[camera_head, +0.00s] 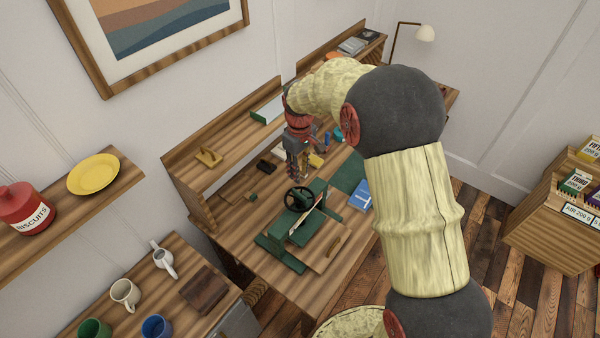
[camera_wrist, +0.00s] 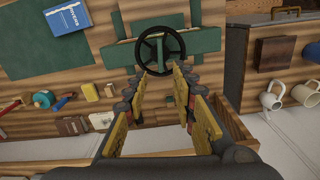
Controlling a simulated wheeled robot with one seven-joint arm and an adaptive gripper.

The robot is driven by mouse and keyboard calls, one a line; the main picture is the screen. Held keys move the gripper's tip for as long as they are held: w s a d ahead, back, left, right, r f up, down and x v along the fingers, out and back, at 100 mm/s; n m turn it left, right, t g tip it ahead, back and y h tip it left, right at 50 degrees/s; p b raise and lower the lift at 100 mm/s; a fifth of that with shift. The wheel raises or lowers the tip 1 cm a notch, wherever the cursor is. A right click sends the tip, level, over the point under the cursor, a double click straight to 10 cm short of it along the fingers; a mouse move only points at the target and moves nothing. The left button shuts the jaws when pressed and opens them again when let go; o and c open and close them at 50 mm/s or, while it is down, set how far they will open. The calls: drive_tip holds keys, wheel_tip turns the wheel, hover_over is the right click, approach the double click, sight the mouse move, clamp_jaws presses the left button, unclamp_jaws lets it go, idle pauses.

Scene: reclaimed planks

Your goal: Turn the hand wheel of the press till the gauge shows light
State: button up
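The press is a dark green frame (camera_head: 318,217) on the wooden desk, with a black spoked hand wheel (camera_head: 299,199) on top. In the wrist view the hand wheel (camera_wrist: 160,31) lies just beyond my fingertips, and the green press bar (camera_wrist: 122,54) runs behind it. My gripper (camera_head: 297,174) is above the desk, behind the wheel in the head view. In the wrist view my gripper (camera_wrist: 163,72) has its two yellow-padded fingers apart with nothing between them. The fingertips reach near the wheel's lower rim; contact cannot be told. I cannot read a gauge in either view.
A blue book (camera_head: 361,194) lies on a green mat (camera_head: 347,172) beside the press. A wooden board (camera_head: 331,249) is at the press's front. Small blocks and tools lie towards the back shelf. Mugs (camera_head: 125,293) stand on a separate table at left.

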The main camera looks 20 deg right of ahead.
sight(299, 193)
wheel_tip(299, 193, down, 3)
drive_tip(key=p, duration=0.3)
drive_tip(key=shift+f, duration=0.2)
wheel_tip(299, 193, down, 8)
drive_tip(key=shift+f, duration=0.1)
drive_tip(key=c, duration=0.3)
drive_tip(key=c, duration=0.4)
clamp_jaws()
